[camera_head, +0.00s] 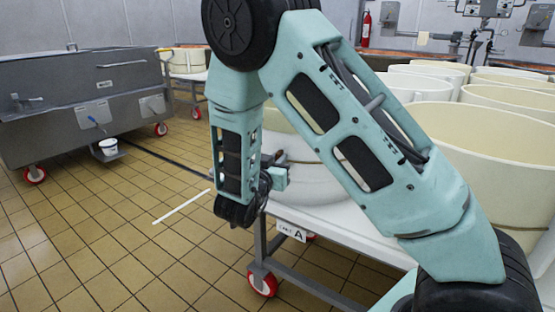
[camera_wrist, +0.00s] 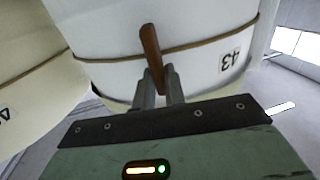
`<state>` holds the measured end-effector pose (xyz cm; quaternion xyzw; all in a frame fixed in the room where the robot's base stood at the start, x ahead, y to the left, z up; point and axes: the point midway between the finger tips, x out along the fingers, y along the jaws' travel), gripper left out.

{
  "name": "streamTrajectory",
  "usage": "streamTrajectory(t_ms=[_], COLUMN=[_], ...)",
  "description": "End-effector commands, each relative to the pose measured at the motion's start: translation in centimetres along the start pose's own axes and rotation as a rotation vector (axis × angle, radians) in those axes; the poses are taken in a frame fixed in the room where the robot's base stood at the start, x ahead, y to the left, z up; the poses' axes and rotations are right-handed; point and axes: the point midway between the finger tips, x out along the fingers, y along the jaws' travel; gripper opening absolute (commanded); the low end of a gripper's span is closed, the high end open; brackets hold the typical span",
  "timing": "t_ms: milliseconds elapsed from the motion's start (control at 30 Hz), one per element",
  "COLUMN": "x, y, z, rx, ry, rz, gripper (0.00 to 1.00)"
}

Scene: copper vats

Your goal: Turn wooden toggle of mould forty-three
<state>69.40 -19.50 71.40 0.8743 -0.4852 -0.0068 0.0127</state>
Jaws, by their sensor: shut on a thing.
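Mould forty-three (camera_wrist: 205,65) is a pale tub that fills the upper middle of the wrist view. Its label "43" (camera_wrist: 229,60) shows to the right of the toggle, appearing turned over in this view. A brown cord (camera_wrist: 205,42) runs round the mould. The wooden toggle (camera_wrist: 150,45), a reddish-brown stick, lies across the cord, tilted slightly from upright in the picture. My gripper (camera_wrist: 160,84) is shut on the toggle's lower end, with one finger on each side. In the head view my arm covers much of the mould, and the toggle cannot be made out.
Another corded mould (camera_wrist: 35,70) stands close on the left in the wrist view. In the head view several pale moulds (camera_head: 500,125) crowd a white-topped cart (camera_head: 340,228) marked "A". A grey steel vat (camera_head: 80,100) stands at left. The tiled floor (camera_head: 110,240) between is mostly open.

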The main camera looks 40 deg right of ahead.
Motion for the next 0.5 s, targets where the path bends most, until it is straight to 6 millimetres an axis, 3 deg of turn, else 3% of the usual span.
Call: streamTrajectory(t_ms=[500], x=[-0.08], y=[-0.66], z=[-0.56], rx=[-0.379], ry=[-0.002], rz=[-0.002], gripper=[0.00])
